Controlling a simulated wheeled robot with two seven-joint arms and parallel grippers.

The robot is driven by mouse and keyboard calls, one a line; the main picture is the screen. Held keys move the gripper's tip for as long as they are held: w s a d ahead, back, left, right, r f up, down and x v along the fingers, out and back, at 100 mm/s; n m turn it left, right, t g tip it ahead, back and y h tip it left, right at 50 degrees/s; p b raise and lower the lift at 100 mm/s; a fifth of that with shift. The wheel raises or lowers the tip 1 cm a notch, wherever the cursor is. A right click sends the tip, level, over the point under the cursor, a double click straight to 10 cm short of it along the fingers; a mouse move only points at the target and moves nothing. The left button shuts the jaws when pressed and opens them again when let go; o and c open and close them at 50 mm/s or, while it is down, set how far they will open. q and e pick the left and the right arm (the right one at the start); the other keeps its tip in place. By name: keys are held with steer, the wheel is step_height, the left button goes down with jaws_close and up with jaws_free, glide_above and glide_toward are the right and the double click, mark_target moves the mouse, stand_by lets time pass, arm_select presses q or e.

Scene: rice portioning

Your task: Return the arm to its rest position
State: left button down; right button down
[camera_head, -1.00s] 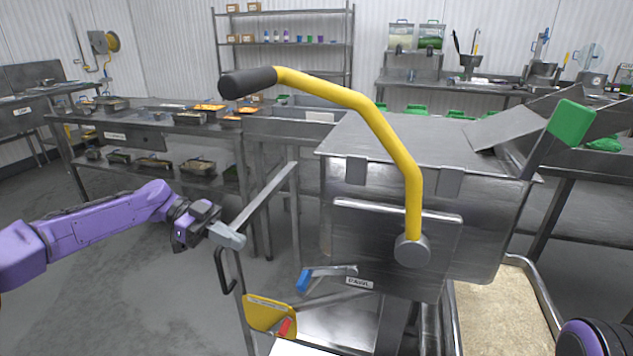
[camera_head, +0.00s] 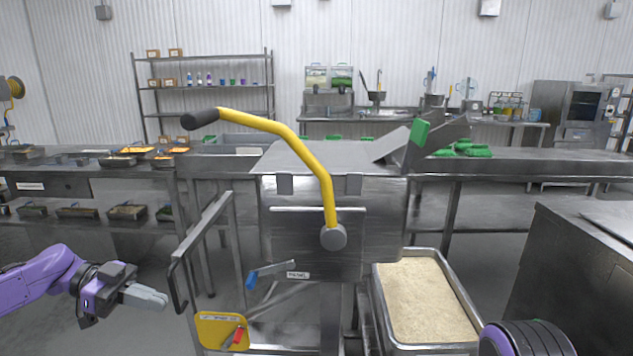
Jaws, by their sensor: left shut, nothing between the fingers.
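My left gripper (camera_head: 150,298) shows at the lower left on its purple arm. Its grey fingers are shut and empty, pointing right. They are beside the dark looped handle of the steel frame (camera_head: 207,228); whether they touch it I cannot tell. At the lower right only a rounded dark and purple part of my right arm shows; the right gripper is out of view.
A steel machine (camera_head: 385,225) with a yellow lever (camera_head: 306,157) stands in the middle. A tray of rice (camera_head: 467,325) is right of its base. A table with food pans (camera_head: 85,172) is behind on the left. A steel cabinet (camera_head: 565,260) stands at right. Open floor lies between.

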arm_select(q)
steer(key=w+d+f+n+t+y, duration=0.3)
steer(key=w+n+t, duration=0.5)
steer(key=n, duration=0.6)
steer(key=d+f+n+y, duration=0.3)
steer(key=f+n, duration=0.2)
steer(key=f, duration=0.3)
steer(key=d+f+n+y, duration=0.2)
steer(key=f+n, duration=0.2)
steer(key=f, duration=0.5)
steer(key=s+a+f+n+g+y, duration=0.2)
steer(key=s+f+n+y, duration=0.4)
steer(key=s+f, duration=1)
steer(key=s+a+f+m+g+y, duration=0.1)
steer(key=s+a+m+y, duration=0.1)
steer(key=s, duration=0.9)
steer(key=s+a+f+m+g+y, duration=0.1)
steer(key=s+a+f+m+y, duration=0.1)
steer(key=s, duration=0.9)
steer(key=shift+a+g, duration=0.3)
steer(key=shift+a, duration=0.45)
steer(key=shift+s, duration=0.15)
